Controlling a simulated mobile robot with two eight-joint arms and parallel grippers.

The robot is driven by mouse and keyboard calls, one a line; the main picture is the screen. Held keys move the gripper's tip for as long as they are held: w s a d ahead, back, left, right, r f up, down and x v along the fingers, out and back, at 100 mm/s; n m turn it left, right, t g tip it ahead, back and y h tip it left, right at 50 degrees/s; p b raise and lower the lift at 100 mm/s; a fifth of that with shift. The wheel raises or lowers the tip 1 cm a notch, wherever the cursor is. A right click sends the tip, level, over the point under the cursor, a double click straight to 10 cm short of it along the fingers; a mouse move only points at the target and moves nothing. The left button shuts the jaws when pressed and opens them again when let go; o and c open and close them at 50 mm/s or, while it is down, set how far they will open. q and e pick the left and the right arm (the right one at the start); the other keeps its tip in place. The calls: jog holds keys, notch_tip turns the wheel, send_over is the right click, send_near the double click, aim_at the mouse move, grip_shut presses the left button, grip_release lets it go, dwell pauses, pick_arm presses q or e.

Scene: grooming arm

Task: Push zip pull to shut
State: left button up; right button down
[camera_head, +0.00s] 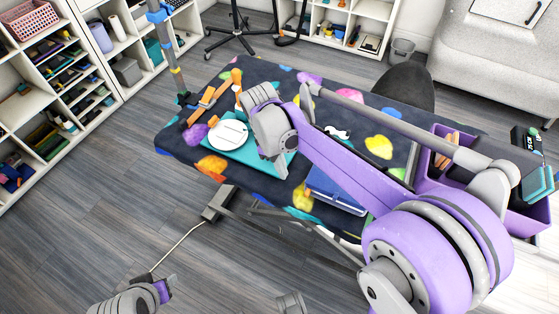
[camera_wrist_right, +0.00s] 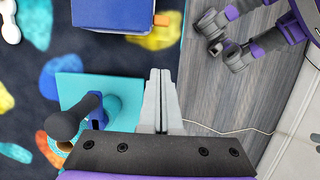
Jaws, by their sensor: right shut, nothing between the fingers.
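A blue zip case (camera_head: 336,190) lies on the patterned tabletop near its front edge. It also shows at the top of the right wrist view (camera_wrist_right: 112,14), with a small orange tab (camera_wrist_right: 161,19), likely the zip pull, at its right corner. My right gripper (camera_wrist_right: 155,105) is shut and empty in the wrist view, its tips pointing toward the case and apart from the tab in the picture.
A teal mat (camera_head: 213,153) holds a white round item (camera_head: 228,134). A dark-handled tool (camera_wrist_right: 78,116) is close left of my right fingers. A purple bin (camera_head: 532,221) stands at the table's right. Open floor lies in front of the table.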

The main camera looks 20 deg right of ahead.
aim_at(307, 193)
jog(key=x, duration=0.4)
jog(key=shift+w, duration=0.1)
jog(key=s+d, duration=0.2)
jog(key=shift+s+f, duration=0.25)
jog(key=shift+s+d, duration=0.35)
jog(key=s+d, duration=0.4)
jog(key=s, duration=0.1)
jog(key=shift+w, duration=0.1)
